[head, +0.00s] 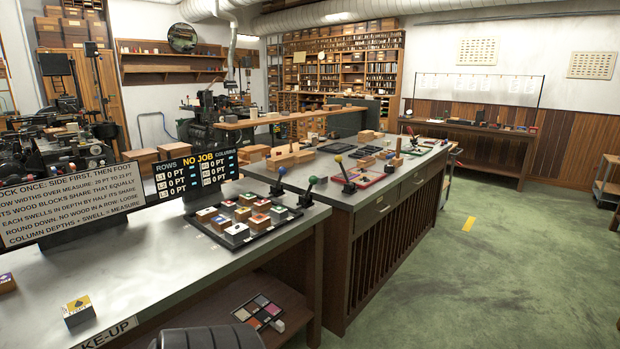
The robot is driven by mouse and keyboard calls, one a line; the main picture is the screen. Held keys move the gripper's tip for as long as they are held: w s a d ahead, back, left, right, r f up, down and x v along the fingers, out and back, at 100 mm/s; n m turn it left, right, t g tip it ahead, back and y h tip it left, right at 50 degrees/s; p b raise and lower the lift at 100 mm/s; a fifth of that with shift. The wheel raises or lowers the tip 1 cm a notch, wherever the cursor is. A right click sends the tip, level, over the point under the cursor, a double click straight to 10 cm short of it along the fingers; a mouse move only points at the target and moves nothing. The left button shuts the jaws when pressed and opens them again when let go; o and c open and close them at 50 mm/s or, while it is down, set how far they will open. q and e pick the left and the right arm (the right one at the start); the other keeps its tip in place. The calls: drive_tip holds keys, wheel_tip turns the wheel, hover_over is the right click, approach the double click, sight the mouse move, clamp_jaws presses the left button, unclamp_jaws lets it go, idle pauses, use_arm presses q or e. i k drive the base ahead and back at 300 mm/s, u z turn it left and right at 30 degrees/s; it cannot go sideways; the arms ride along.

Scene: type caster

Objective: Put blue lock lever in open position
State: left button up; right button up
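Several small black levers with coloured ball knobs stand on the benches. One lever with a bluish knob (312,180) stands at the right end of the near bench, tilted to the right. Another, with a knob that looks green or blue (282,171), stands just left of it. A lever with a yellowish knob (338,158) stands on the bench behind. A further small dark bluish knob (390,155) shows farther right. They are too small to tell for certain which is the blue lock lever or whether it is open. Neither gripper is in view.
A black tray (262,236) of coloured blocks sits on the near bench (190,262), beside a NO JOB display (196,172) and an instruction sign (68,200). A lone block (78,311) lies at front left.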

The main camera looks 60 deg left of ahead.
sight(282, 170)
drive_tip(key=i, duration=2.35)
drive_tip(key=u, duration=2.95)
